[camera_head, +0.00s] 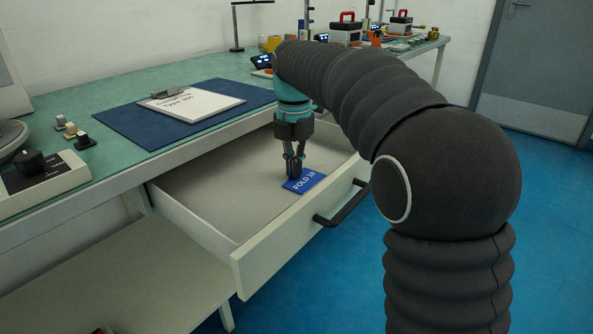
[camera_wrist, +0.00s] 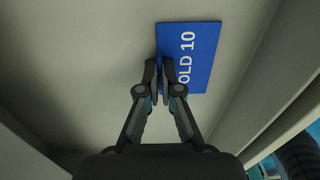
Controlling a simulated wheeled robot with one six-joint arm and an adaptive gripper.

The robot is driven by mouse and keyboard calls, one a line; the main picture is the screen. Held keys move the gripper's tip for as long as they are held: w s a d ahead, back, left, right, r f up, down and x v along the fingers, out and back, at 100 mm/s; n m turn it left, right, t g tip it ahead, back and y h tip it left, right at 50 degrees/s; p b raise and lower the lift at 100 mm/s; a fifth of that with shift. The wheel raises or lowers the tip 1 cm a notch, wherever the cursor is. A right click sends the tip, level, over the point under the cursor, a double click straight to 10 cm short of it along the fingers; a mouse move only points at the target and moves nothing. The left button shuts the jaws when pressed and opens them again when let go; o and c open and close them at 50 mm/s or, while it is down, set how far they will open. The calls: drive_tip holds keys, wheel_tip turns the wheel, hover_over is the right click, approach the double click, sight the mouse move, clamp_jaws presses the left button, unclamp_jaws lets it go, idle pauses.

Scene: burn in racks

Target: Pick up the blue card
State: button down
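The blue card (camera_head: 306,181) lies in the open drawer, towards its front right part, with white lettering facing up. In the wrist view the card (camera_wrist: 200,50) shows at upper right, and the lettering reads "OLD 10" beside my fingers. My gripper (camera_head: 294,176) points down into the drawer at the card's left end. In the wrist view its fingertips (camera_wrist: 159,78) are close together with a narrow gap, at the card's left edge. The right finger covers part of the card. Whether the fingers pinch the card is hidden.
The drawer (camera_head: 262,262) is pulled out, its floor otherwise bare, with a dark handle (camera_head: 343,203) on its front. On the bench above lie a dark blue mat (camera_head: 130,125) and a clipboard (camera_head: 195,104). A lower shelf (camera_head: 130,285) is underneath.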

wheel_tip(320, 180, up, 5)
drive_tip(key=shift+f+p, duration=0.2)
drive_tip(key=shift+p, duration=0.45)
drive_tip(key=s+d+r, duration=0.1)
drive_tip(key=d+r, duration=0.5)
drive_tip(key=d, duration=0.5)
drive_tip(key=shift+s+d+p, duration=0.25)
drive_tip(key=shift+d+p, duration=0.1)
drive_tip(key=shift+p, duration=0.1)
